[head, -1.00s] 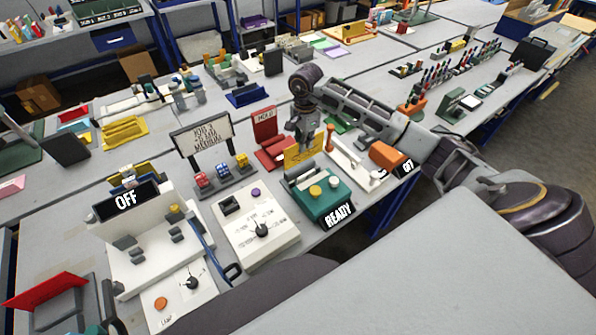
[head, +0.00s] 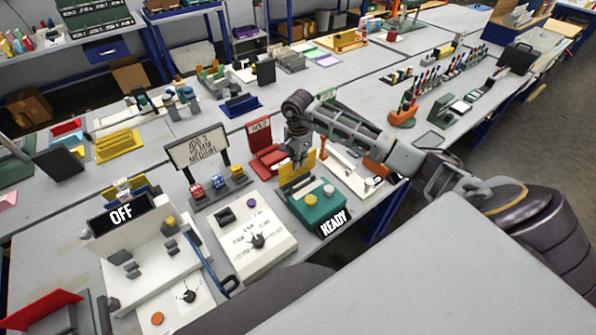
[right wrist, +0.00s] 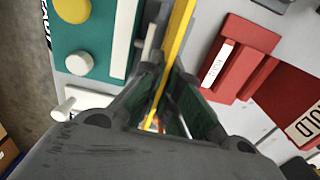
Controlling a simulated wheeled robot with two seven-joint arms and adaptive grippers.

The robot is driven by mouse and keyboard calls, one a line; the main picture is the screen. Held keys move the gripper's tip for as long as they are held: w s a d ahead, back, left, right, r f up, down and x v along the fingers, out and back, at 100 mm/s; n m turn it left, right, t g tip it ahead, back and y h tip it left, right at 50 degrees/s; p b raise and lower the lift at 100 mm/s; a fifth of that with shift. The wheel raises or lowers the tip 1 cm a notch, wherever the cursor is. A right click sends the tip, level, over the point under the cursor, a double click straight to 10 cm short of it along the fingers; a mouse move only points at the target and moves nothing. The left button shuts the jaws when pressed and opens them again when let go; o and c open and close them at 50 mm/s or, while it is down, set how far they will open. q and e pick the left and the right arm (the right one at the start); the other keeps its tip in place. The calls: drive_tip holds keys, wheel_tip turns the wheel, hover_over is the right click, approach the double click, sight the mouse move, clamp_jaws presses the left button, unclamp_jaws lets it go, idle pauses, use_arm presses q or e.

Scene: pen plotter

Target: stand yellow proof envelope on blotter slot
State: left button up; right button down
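The yellow proof envelope (head: 293,174) is upright at the back edge of the teal unit with the READY sign (head: 318,210). My right gripper (head: 298,158) is above it, fingers pointing down and shut on its upper part. In the right wrist view the envelope (right wrist: 178,40) shows edge-on as a thin yellow strip between the two fingers (right wrist: 168,85). A pale strip (right wrist: 124,40) on the teal unit runs beside it. I cannot make out the blotter slot itself or whether the envelope's lower edge is seated. My left gripper is not in view.
A red stand with a HOLD sign (head: 259,132) is close behind the envelope; its red block (right wrist: 235,60) lies beside my fingers. A white dial panel (head: 252,240) is left of the teal unit. An orange block (head: 374,170) lies near my right forearm.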

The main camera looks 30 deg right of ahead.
sight(298, 177)
drive_tip(key=shift+f, duration=0.85)
drive_tip(key=shift+f, duration=0.1)
drive_tip(key=shift+f+p, duration=0.45)
drive_tip(key=shift+f, duration=1.3)
drive_tip(key=shift+f, duration=0.15)
drive_tip(key=c, duration=1.6)
unclamp_jaws()
drive_tip(key=shift+c, duration=0.2)
